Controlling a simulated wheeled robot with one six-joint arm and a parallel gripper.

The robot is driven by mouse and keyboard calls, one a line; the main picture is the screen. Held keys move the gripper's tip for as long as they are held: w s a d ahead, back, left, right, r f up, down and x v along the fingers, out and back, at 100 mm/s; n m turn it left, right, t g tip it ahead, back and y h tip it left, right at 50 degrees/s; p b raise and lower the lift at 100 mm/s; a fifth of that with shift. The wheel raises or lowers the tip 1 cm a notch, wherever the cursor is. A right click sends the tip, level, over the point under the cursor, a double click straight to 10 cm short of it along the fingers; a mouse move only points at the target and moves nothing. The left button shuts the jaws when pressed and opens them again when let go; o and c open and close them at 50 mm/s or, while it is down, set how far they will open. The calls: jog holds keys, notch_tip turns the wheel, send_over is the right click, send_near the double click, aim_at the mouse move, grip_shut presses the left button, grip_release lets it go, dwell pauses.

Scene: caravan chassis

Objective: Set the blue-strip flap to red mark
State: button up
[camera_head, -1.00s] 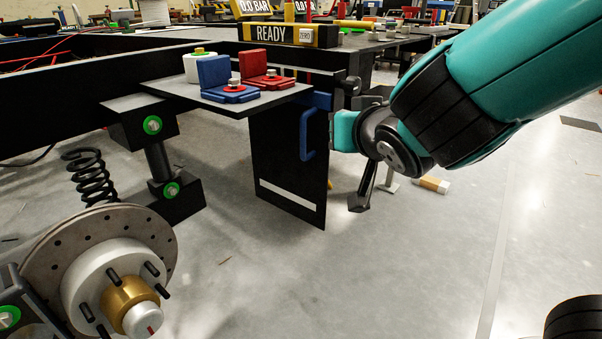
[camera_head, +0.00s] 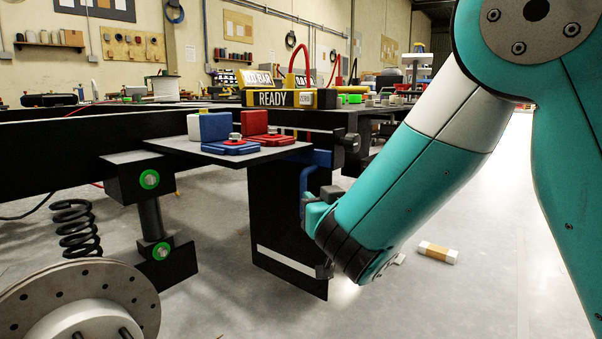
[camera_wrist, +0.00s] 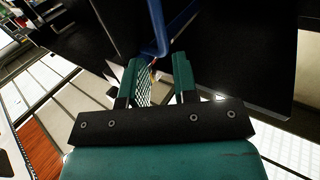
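The flap is a black panel (camera_head: 285,225) hanging upright below the frame, with a pale stripe near its bottom edge. A blue bar handle (camera_head: 304,183) stands on its upper right, below a blue piece (camera_head: 312,157) at the top edge. My gripper (camera_head: 308,209) is at the lower end of the handle. In the wrist view my gripper (camera_wrist: 159,68) has its teal fingers apart, with the blue handle (camera_wrist: 156,28) at the gap between the tips. I see no clear grip on it. I cannot clearly make out a red mark on the flap.
A READY display (camera_head: 273,98) stands behind. A brake disc (camera_head: 130,290) and a spring (camera_head: 74,228) are at left. The floor at right is open, with a small block (camera_head: 438,252).

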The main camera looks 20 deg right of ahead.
aim_at(305, 186)
jog(key=w+p, duration=0.7)
jog(key=w, duration=0.1)
jog(key=shift+w+a+r+p, duration=0.1)
jog(key=shift+w+r+p, duration=0.05)
jog(key=shift+r+p, duration=0.15)
jog(key=shift+w+f+p, duration=0.35)
jog(key=shift+w+p, duration=0.4)
jog(key=shift+w, duration=0.15)
